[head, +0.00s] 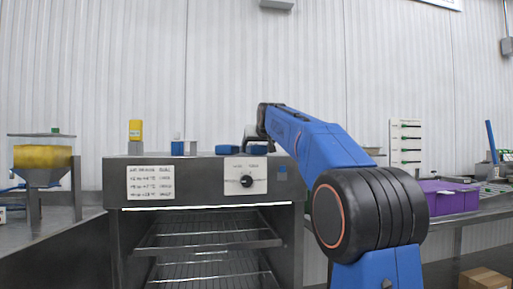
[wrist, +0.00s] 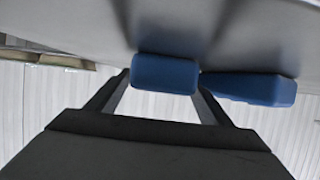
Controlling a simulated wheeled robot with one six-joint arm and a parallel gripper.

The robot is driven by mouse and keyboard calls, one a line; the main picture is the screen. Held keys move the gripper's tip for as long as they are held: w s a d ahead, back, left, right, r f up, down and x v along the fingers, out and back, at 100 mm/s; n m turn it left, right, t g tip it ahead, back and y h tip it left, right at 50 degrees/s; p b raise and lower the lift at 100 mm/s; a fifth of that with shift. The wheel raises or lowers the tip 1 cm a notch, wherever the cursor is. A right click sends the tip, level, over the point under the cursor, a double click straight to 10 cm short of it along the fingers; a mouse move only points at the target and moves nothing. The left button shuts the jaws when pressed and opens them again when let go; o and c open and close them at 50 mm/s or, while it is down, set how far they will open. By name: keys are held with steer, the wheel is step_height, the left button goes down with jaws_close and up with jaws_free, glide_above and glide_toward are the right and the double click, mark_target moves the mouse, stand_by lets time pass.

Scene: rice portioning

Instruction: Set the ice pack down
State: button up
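A blue ice pack (wrist: 165,73) lies between the two fingers of my gripper (wrist: 163,88) in the wrist view, with a finger close against each side. In the head view this pack (head: 257,149) is low at the top of the steel cabinet (head: 205,178), and my gripper (head: 251,139) is over it, partly hidden by my arm. A second blue pack (wrist: 252,88) is beside it, apart from the fingers; it also shows in the head view (head: 227,150), to the left. Whether the held pack touches the surface cannot be told.
A blue-and-white item (head: 177,147) and a yellow bottle (head: 135,136) stand on the cabinet's left part. Below are open wire racks (head: 209,240). A purple bin (head: 448,197) sits on the right counter.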

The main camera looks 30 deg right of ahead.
stand_by(0.3)
steer(key=v, duration=1.2)
steer(key=shift+r, duration=0.1)
